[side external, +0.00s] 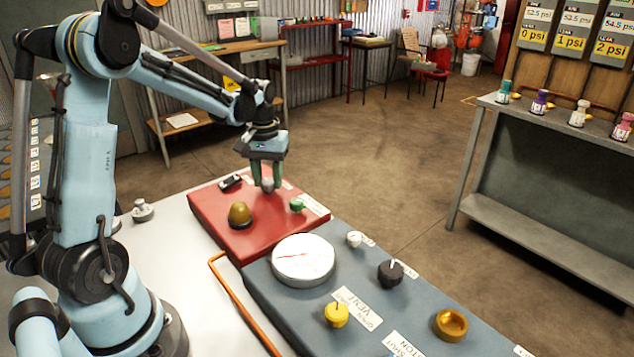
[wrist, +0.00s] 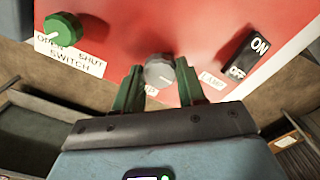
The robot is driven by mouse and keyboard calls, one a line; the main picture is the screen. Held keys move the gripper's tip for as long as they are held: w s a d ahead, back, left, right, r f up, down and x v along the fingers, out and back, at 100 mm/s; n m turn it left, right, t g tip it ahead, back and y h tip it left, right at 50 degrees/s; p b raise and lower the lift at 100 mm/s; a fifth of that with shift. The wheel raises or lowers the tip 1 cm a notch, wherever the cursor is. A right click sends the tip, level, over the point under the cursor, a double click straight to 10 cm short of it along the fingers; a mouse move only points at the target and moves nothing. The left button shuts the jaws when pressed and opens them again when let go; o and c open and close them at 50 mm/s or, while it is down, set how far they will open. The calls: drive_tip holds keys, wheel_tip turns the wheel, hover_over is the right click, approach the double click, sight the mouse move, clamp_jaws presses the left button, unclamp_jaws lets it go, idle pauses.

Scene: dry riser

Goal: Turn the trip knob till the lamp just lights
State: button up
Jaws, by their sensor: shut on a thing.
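The trip knob, a small grey round knob (side external: 267,186), sits on the red panel (side external: 218,237). It also shows in the wrist view (wrist: 159,72), with a pale mark on its lower face. My gripper (side external: 266,179) has green fingers on both sides of the knob and is shut on it. In the wrist view its fingers (wrist: 157,80) stand left and right of the knob and partly hide its label. The lamp, an amber-brown dome (side external: 239,214), stands on the red panel left of the knob and looks dull, with no clear glow.
A green knob (wrist: 62,30) labelled open and shut switch and a black ON/OFF rocker (wrist: 244,54) flank the knob. The blue-grey panel carries a round white gauge (side external: 303,260), yellow knob (side external: 337,315), black knob (side external: 390,273) and brass ring (side external: 451,325).

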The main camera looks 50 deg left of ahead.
sight(268, 180)
drive_tip(key=shift+m, duration=0.7)
drive_tip(key=o, duration=1.1)
wheel_tip(268, 180, up, 12)
drive_tip(key=shift+r, duration=0.1)
drive_tip(key=s+d+f+m+t, duration=0.1)
drive_tip(key=s+d+m+t, duration=0.1)
drive_tip(key=d, duration=0.4)
drive_tip(key=s+d+f+m+t, duration=0.2)
drive_tip(key=s+d, duration=0.1)
drive_tip(key=d, duration=0.3)
drive_tip(key=s+d+f+m+t, duration=0.1)
drive_tip(key=s+d+m+t, duration=0.1)
drive_tip(key=d, duration=0.4)
drive_tip(key=shift+s+d+f+m+t, duration=0.3)
drive_tip(key=shift+s+f+m+t, duration=0.1)
drive_tip(key=shift+s+t, duration=0.2)
